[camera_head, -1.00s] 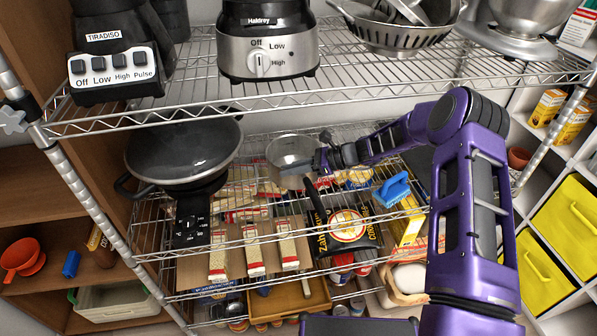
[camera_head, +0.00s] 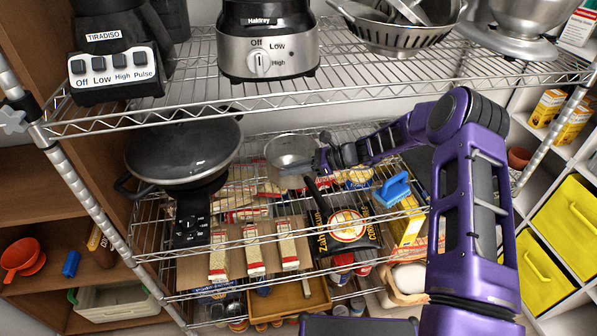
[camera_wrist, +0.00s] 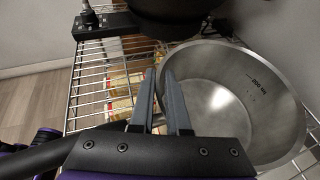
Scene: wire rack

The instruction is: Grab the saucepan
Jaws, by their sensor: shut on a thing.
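The saucepan is a round, shiny metal pan (camera_head: 289,150) on the middle wire shelf in the head view, behind the food boxes. In the wrist view the saucepan (camera_wrist: 235,95) fills the right half, open side up, and looks empty. My gripper (camera_head: 314,165) is at the saucepan's right side in the head view. In the wrist view my gripper's fingers (camera_wrist: 160,78) are close together at the pan's left edge and shut on it. I cannot tell whether they hold the rim or a handle, as the fingers hide that spot.
A black wok-like pan (camera_head: 183,152) on a black base stands to the left. The upper wire shelf (camera_head: 190,112) passes above.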

